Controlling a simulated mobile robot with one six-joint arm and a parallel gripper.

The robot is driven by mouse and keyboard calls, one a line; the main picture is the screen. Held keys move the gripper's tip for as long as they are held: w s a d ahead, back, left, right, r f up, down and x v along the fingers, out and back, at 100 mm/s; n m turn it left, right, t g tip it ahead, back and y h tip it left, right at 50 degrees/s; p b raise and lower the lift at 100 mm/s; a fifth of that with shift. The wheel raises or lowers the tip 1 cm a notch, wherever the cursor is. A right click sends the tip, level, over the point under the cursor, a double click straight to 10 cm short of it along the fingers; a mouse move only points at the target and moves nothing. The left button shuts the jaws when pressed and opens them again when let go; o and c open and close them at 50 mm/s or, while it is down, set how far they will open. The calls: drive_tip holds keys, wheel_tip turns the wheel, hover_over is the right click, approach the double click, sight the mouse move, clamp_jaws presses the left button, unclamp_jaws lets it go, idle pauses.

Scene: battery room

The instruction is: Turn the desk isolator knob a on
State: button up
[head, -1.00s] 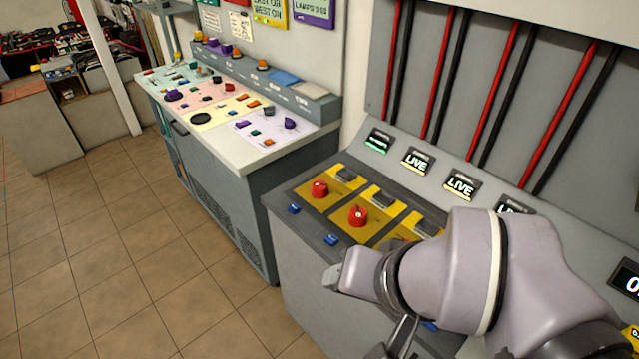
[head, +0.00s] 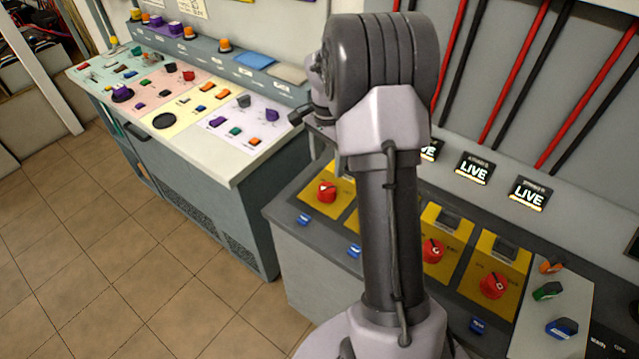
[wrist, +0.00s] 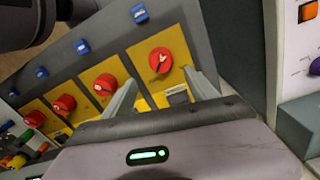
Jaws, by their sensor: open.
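A red isolator knob (head: 326,190) sits on the leftmost yellow plate of the grey desk; its lettering is too small to read. In the wrist view, the end red knob (wrist: 160,60) with a pale pointer mark lies just ahead of my gripper (wrist: 160,82). The two fingers are open, apart to either side below the knob in the picture, with nothing between them. I cannot tell whether either finger touches it.
More red knobs (head: 493,285) on yellow plates run along the desk, with blue parts (head: 303,219) in front. LIVE displays (head: 474,169) stand behind them; the leftmost display is hidden. A pale control desk (head: 232,167) stands close on the left. The tiled floor (head: 150,265) is clear.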

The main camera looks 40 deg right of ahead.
sight(327, 188)
wheel_tip(327, 188, down, 10)
drive_tip(key=b, duration=0.2)
drive_tip(key=shift+b, duration=0.35)
drive_tip(key=shift+c, duration=0.5)
drive_tip(key=c, duration=1.3)
drive_tip(key=shift+o, duration=0.2)
